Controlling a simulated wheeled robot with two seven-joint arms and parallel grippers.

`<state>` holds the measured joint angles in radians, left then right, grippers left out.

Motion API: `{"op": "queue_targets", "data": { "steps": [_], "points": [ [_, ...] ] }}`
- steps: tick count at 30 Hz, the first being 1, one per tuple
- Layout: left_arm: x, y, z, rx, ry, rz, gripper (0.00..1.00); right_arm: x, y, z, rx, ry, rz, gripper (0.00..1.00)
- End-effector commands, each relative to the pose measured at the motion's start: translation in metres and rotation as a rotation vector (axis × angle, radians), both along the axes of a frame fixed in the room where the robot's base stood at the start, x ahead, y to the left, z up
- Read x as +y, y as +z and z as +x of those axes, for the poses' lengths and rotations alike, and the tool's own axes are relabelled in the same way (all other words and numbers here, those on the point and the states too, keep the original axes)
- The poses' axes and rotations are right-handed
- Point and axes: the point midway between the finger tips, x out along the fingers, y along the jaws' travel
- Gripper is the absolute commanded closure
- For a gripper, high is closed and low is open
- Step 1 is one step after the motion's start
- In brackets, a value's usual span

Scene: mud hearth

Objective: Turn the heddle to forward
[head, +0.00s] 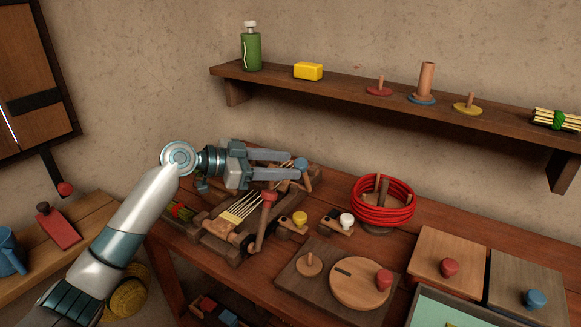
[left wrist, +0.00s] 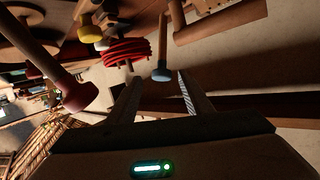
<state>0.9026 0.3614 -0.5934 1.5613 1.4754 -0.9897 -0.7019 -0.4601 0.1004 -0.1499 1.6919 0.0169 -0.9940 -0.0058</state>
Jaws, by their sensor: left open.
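A small wooden loom (head: 205,222) with pale threads (head: 240,207) stands on the table. A wooden lever with a blue knob (head: 302,164) rises at its far right end. A second lever with a red knob (head: 268,196) stands at its near side. I cannot tell from the pictures which lever is the heddle. My left gripper (head: 293,165) is open above the loom, its fingers pointing right toward the blue knob. In the left wrist view, the blue knob (left wrist: 161,74) shows between the fingertips, with no clear contact. The red knob (left wrist: 80,97) is off to the left there.
Yellow (head: 300,218) and white (head: 347,219) knobs stand right of the loom, beside a red coil (head: 383,212). A board with a disc (head: 350,290) lies in front. A wall shelf (head: 400,105) runs above. Free table room is small.

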Motion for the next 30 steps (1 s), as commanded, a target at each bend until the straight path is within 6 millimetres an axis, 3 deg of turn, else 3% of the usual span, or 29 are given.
{"op": "queue_targets", "data": {
  "steps": [18,24,30],
  "points": [
    [0.108,0.029,-0.04,0.004,0.0,0.004,0.54,0.003,0.049,0.007,-0.015,-0.002,0.0,1.0],
    [0.129,0.036,-0.048,0.005,0.001,0.002,0.54,0.003,0.058,0.007,-0.015,-0.002,0.0,1.0],
    [0.135,0.038,-0.05,0.005,0.0,0.004,0.54,0.003,0.062,0.007,-0.016,-0.002,0.0,1.0]
  ]
}}
